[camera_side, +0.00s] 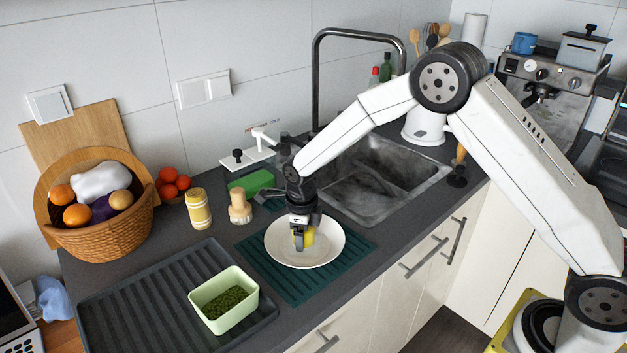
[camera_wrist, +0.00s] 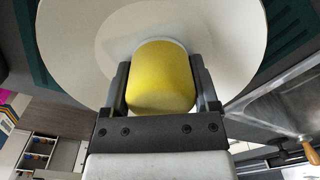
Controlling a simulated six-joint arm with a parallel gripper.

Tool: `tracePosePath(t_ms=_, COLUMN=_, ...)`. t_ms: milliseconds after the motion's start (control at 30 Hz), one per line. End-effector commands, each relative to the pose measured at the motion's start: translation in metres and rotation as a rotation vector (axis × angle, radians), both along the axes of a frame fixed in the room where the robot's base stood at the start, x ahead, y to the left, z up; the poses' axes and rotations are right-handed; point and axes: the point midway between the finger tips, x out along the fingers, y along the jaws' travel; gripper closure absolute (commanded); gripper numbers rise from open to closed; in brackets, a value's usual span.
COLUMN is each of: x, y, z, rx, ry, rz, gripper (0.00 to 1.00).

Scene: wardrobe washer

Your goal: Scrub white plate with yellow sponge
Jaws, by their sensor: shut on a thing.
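The white plate (camera_side: 330,243) lies on a dark green ribbed mat (camera_side: 357,248) on the counter, left of the sink. It fills much of the wrist view (camera_wrist: 75,45). My gripper (camera_side: 301,240) points down over the middle of the plate. It is shut on the yellow sponge (camera_wrist: 162,78), with one finger on each side. In the side view the sponge (camera_side: 309,237) is partly hidden by the fingers. It is low over the plate and seems to touch it, though the contact itself is hidden.
A light green container (camera_side: 212,296) stands on a black drying tray (camera_side: 130,310) at the front left. A wooden brush (camera_side: 240,208), a yellow-striped canister (camera_side: 197,209) and a green sponge (camera_side: 251,183) stand behind the plate. The sink (camera_side: 385,205) and tall faucet (camera_side: 315,85) are to the right.

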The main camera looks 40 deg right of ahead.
Motion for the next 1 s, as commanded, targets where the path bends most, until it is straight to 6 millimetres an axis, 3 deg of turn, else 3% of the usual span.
tracePosePath(t_ms=500, x=0.008, y=-0.008, z=-0.001, rx=0.000, ry=0.002, rz=0.000, gripper=0.70)
tracePosePath(t_ms=1000, x=-0.020, y=0.019, z=-0.001, rx=0.000, ry=0.002, rz=0.001, gripper=0.70)
